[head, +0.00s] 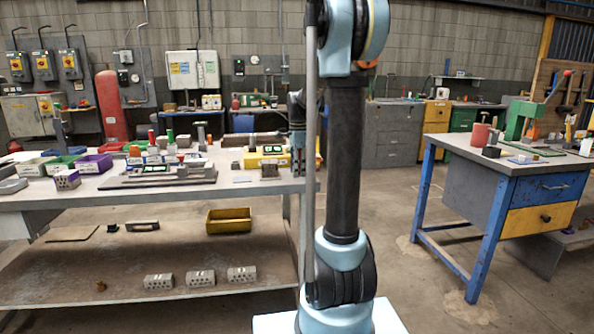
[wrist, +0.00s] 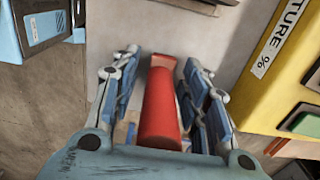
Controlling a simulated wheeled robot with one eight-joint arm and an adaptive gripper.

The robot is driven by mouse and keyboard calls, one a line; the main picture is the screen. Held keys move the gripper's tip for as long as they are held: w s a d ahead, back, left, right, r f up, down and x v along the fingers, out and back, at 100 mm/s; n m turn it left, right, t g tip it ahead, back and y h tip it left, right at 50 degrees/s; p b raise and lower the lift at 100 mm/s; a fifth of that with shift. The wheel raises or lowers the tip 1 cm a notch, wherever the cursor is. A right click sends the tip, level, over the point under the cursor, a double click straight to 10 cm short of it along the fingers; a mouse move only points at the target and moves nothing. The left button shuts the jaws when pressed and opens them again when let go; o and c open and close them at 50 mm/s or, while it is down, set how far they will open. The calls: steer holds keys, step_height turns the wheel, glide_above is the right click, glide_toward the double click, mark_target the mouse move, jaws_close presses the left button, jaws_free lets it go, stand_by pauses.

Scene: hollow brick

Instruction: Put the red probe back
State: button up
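A red tapered handle (wrist: 160,105), apparently the red probe, lies between the two fingers of my gripper (wrist: 160,80) in the wrist view. Its wider end is near my palm. The fingers stand apart on either side, with a narrow gap showing at least on the left, so they look open around it. The far end of the probe is hidden. A yellow meter (wrist: 270,75) with a moisture label is just right of the gripper. In the head view my gripper (head: 298,160) is low at the bench's right end, beside the yellow meter (head: 262,161), partly hidden by my arm.
The grey bench (head: 240,187) carries trays, small boxes and several upright coloured handles. Its lower shelf (head: 110,275) holds several hollow bricks (head: 200,279) and a yellow bin (head: 229,219). A blue-framed workbench (head: 480,180) stands at right, with open floor between.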

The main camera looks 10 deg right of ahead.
step_height(320, 180, up, 12)
steer(key=shift+r, duration=0.1)
stand_by(0.6)
steer(key=s+f+n+t, duration=0.1)
steer(key=s+f+n, duration=0.8)
steer(key=s, duration=0.8)
steer(key=s+f+n+t, duration=0.1)
steer(key=s+f+n, duration=0.8)
steer(key=s+f, duration=0.6)
steer(key=s, duration=0.2)
steer(key=shift+s, duration=0.4)
steer(key=shift+f, duration=0.1)
